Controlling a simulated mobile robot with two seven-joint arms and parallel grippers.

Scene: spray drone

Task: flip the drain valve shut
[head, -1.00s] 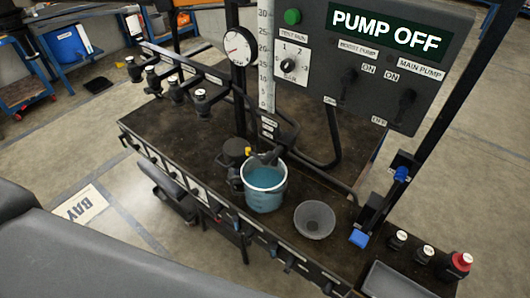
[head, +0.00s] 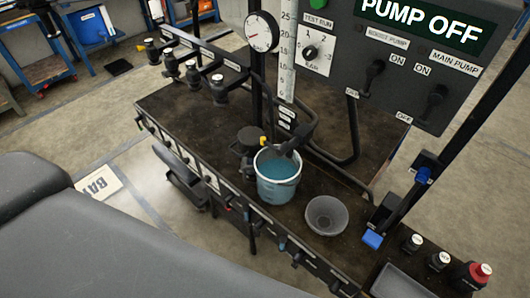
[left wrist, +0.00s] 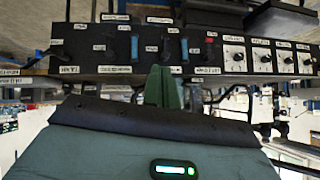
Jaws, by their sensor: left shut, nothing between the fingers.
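In the head view, a row of small levers and labels runs along the front edge of the black bench (head: 190,112). The labels are too small to read, so I cannot tell which lever is the drain valve. My left gripper (left wrist: 163,72) is shut and empty, its green fingers pointing at the panel's edge. It is hidden in the head view. My right gripper is not in view.
On the bench stand a bucket (head: 278,188) of blue liquid, a grey bowl (head: 327,217) and several small bottles (head: 412,243). Behind are a pressure gauge (head: 262,32) and a control board (head: 395,75) reading PUMP OFF. Open floor lies left of the bench.

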